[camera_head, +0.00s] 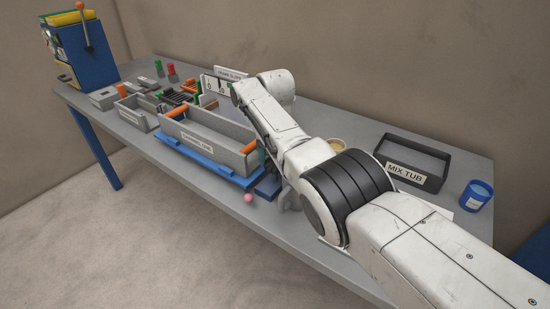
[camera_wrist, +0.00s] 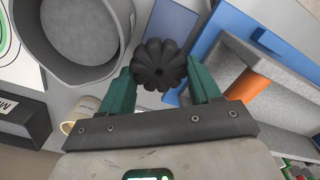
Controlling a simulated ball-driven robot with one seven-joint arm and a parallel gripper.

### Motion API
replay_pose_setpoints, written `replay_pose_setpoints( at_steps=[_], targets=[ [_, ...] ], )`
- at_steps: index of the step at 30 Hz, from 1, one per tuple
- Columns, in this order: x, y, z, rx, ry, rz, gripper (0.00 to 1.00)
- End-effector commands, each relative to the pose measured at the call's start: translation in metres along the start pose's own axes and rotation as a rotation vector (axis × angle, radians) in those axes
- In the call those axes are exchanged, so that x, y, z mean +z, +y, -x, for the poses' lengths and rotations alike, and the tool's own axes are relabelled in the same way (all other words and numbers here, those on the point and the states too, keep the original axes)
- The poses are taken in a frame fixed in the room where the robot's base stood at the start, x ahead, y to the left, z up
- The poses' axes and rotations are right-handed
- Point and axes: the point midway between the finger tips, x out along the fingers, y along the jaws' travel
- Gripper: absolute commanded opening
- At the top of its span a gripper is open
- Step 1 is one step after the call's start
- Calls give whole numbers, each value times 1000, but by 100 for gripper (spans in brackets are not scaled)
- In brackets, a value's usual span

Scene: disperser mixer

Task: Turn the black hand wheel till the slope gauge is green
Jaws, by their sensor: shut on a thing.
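The black hand wheel (camera_wrist: 160,62), a ribbed knob, shows at the top middle of the wrist view. My gripper (camera_wrist: 161,76) has its green fingers on either side of it and is shut on it. In the head view, my arm hides the wheel and the gripper. A white panel (camera_head: 230,73) with a label reading something like "slope" stands behind the trough, partly covered by my arm. Its small dials are too small to read, so I cannot tell the gauge's colour.
A grey trough (camera_head: 207,143) with orange handles sits on a blue base (camera_head: 205,170). The mix tub (camera_head: 440,176) and a blue cup (camera_head: 475,196) stand at the right. A grey round vessel (camera_wrist: 84,32) is close left of the wheel. A pink ball (camera_head: 248,197) lies by the table's front edge.

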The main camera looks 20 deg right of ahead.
Motion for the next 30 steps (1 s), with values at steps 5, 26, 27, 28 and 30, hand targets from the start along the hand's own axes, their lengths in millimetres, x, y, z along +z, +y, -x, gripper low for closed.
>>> replay_pose_setpoints(
  at_steps=[5,26,27,28,30],
  targets=[
    [-1,0,1,-2,4,-56,32],
    [-1,0,1,-1,4,-84,75],
    [-1,0,1,-1,4,-84,79],
    [-1,0,1,-1,3,-85,82],
    [-1,0,1,-1,3,-85,88]
  ],
)
